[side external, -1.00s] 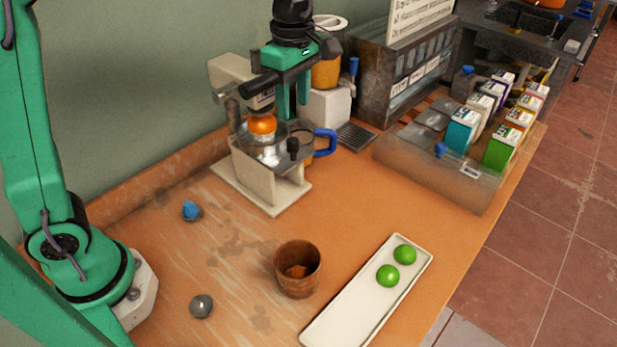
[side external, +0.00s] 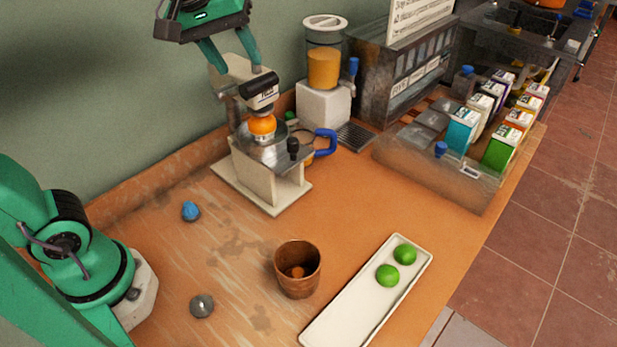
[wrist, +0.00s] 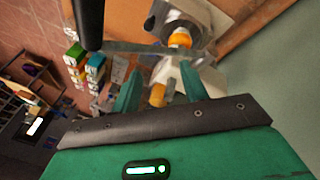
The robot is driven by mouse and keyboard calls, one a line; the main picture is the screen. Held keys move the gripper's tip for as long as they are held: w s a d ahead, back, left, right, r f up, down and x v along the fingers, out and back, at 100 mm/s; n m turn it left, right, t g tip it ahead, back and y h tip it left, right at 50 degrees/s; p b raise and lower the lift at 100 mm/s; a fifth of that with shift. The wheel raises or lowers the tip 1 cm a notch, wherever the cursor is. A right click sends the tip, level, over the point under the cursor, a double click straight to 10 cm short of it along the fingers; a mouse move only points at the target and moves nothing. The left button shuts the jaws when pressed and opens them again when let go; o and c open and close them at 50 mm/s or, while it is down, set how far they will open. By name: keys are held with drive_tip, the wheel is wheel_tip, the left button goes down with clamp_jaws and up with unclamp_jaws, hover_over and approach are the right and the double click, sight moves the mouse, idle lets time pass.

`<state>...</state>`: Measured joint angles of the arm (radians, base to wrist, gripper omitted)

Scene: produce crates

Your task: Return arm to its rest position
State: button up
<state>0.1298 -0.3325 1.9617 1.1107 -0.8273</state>
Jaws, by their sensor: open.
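My gripper (side external: 233,60) is open and empty, high above the citrus press at the top of the side view. Its two green fingers (wrist: 161,95) are spread apart in the wrist view. The citrus press (side external: 262,188) stands on the counter below, and an orange (side external: 262,126) sits in it. The orange also shows in the wrist view (wrist: 181,39), beyond the fingers. Most of my arm's upper links are out of the side view.
A juice blender (side external: 323,100), a dispenser box (side external: 385,75) and a tray of cartons (side external: 430,170) stand at the back. A wooden cup (side external: 298,280), a white tray (side external: 350,310) with two limes (side external: 396,264), a blue object (side external: 190,210) and a grey ball (side external: 201,305) lie in front.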

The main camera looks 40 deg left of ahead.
drive_tip(key=s+a+f+m+t, duration=0.1)
drive_tip(key=s+a+f+m, duration=0.3)
drive_tip(key=s+f+m, duration=0.4)
drive_tip(key=s+f, duration=0.1)
drive_tip(key=s, duration=0.2)
drive_tip(key=shift+a+f+y, duration=0.2)
drive_tip(key=shift+f+y, duration=0.1)
